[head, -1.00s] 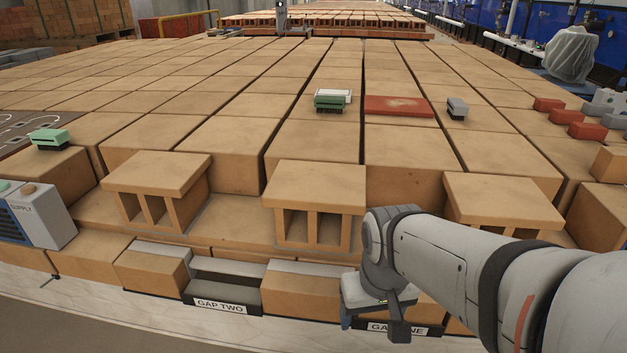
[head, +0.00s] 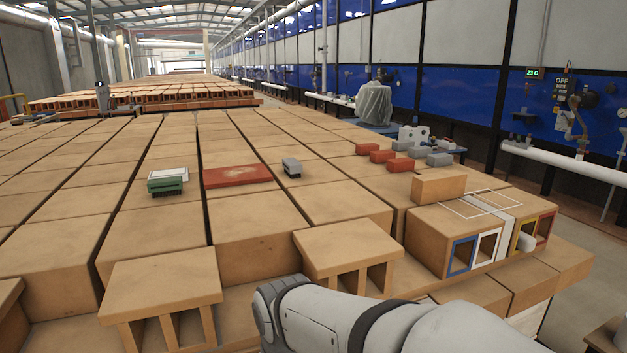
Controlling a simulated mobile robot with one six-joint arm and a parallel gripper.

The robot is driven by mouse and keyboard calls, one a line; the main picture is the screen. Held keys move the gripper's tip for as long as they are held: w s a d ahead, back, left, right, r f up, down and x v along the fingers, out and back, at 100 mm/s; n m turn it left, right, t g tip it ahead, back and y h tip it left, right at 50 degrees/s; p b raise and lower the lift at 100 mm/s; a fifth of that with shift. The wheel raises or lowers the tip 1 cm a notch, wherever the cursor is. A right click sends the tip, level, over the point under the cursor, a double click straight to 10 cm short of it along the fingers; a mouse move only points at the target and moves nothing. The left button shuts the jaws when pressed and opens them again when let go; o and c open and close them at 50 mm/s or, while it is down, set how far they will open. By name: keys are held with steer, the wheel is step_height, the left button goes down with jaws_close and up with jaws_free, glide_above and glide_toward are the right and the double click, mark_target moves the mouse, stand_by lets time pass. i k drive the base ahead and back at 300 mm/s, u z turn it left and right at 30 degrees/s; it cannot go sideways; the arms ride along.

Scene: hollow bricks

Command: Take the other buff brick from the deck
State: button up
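A small buff brick (head: 438,189) stands on top of the large buff block at the right, at the left edge of a white outlined rectangle (head: 480,204). The block's front (head: 425,240) has openings framed in blue, white, yellow and red, and a pale rounded piece sits at the yellow one. I cannot tell for sure that this block top is the deck. My gripper is out of the frame below.
Hollow buff bricks (head: 350,239) stand in the front row near my arm. A red slab (head: 237,176), a green-and-white brush (head: 167,183) and a grey brush (head: 291,167) lie on the big blocks. Several red and grey small bricks (head: 381,156) lie behind the small buff brick.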

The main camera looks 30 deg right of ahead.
mark_target(430, 188)
steer(key=z, duration=1.65)
steer(key=k, duration=0.25)
steer(key=z, duration=0.9)
steer(key=k, duration=1.05)
steer(key=z, duration=0.75)
steer(key=i, duration=2.15)
steer(key=u, duration=1.1)
steer(key=i, duration=1.2)
steer(key=u, duration=1.25)
steer(key=i, duration=0.55)
steer(key=u, duration=0.35)
